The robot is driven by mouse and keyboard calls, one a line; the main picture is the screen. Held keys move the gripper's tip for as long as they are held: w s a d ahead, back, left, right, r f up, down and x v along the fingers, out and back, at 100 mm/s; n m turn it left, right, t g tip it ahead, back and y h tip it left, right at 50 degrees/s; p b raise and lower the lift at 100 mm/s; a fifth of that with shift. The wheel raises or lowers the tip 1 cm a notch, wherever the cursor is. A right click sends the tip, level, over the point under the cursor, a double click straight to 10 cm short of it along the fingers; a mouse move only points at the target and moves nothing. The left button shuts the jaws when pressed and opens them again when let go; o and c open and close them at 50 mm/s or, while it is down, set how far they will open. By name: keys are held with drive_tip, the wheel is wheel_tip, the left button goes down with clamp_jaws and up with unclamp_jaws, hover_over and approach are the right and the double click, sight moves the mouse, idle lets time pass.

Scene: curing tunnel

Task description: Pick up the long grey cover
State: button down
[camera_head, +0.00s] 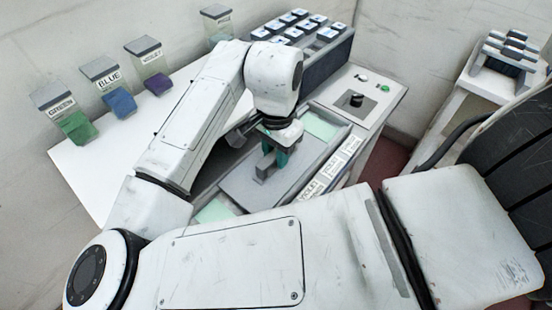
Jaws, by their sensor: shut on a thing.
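The long grey cover (242,192) is a flat grey plate with a raised handle (262,168) near its middle. It lies over or just above the long bed of the machine, and I cannot tell whether it is lifted. My gripper (275,160) has green fingers, points down and is shut on the cover's handle. My wrist and arm hide part of the cover's far side and the bed behind it.
Pale green strips (320,124) show at the bed's ends. A panel (354,100) with a black knob stands at right. Labelled jars, GREEN (77,127), BLUE (121,102) and VIOLET (157,83), line the back. A grey rack (318,60) holds several pale blocks.

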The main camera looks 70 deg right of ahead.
drive_tip(key=shift+r, duration=0.15)
drive_tip(key=shift+r, duration=0.25)
wheel_tip(320, 180, up, 2)
drive_tip(key=shift+r, duration=0.2)
drive_tip(key=s+a+r+b, duration=0.3)
drive_tip(key=s+r, duration=0.5)
drive_tip(key=s, duration=0.3)
drive_tip(key=shift+s+r+b, duration=0.2)
drive_tip(key=shift+s+b, duration=0.1)
